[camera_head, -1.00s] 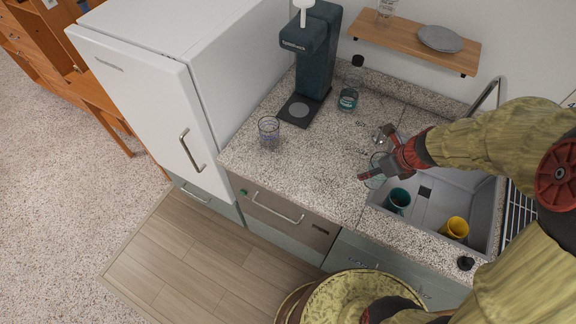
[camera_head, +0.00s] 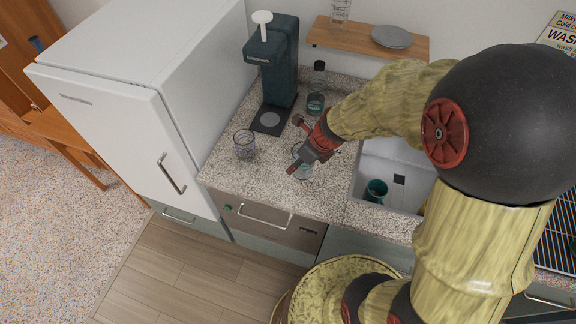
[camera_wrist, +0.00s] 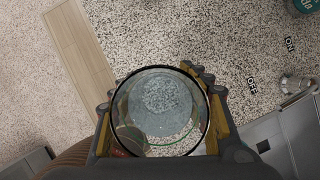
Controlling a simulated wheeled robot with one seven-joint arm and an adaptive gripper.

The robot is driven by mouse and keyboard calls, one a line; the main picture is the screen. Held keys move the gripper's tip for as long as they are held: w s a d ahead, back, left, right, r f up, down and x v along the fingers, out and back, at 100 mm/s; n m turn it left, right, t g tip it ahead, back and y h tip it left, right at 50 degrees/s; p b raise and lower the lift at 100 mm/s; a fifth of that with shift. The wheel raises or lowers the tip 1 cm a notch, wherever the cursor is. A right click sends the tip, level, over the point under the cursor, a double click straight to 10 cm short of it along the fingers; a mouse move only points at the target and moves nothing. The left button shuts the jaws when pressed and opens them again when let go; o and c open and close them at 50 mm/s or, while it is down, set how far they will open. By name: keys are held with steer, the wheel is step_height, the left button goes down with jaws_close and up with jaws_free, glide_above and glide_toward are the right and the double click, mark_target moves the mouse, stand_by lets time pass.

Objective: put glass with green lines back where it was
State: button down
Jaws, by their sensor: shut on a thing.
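The glass with green lines (camera_wrist: 160,112) is in my gripper, seen from above in the wrist view with a green line round its wall. In the head view the glass (camera_head: 303,168) shows partly below the fingers, over the speckled counter. My gripper (camera_head: 305,158) is shut on it. I cannot tell whether the glass touches the counter. A second clear glass (camera_head: 244,145) with dark bluish lines stands on the counter to the left.
A dark green drink machine (camera_head: 275,70) stands behind, with a teal-labelled bottle (camera_head: 316,95) beside it. The sink (camera_head: 395,160) with a teal cup (camera_head: 376,190) is to the right. A white fridge (camera_head: 130,110) borders the counter's left. A wooden shelf (camera_head: 345,37) hangs on the wall.

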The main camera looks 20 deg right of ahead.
steer(key=w+f, duration=0.2)
steer(key=w+f+b, duration=0.1)
steer(key=w+f, duration=0.1)
steer(key=w+a+f+b, duration=0.1)
steer(key=w+f, duration=0.1)
steer(key=shift+w+f+b, duration=0.15)
steer(key=shift+f+b, duration=0.4)
steer(key=shift+f, duration=0.35)
steer(key=shift+w+f+b, duration=0.1)
steer(key=shift+f+b, duration=0.45)
steer(key=shift+f, duration=0.3)
steer(key=shift+f, duration=0.15)
steer(key=c, duration=1)
jaws_free()
steer(key=shift+o, duration=0.5)
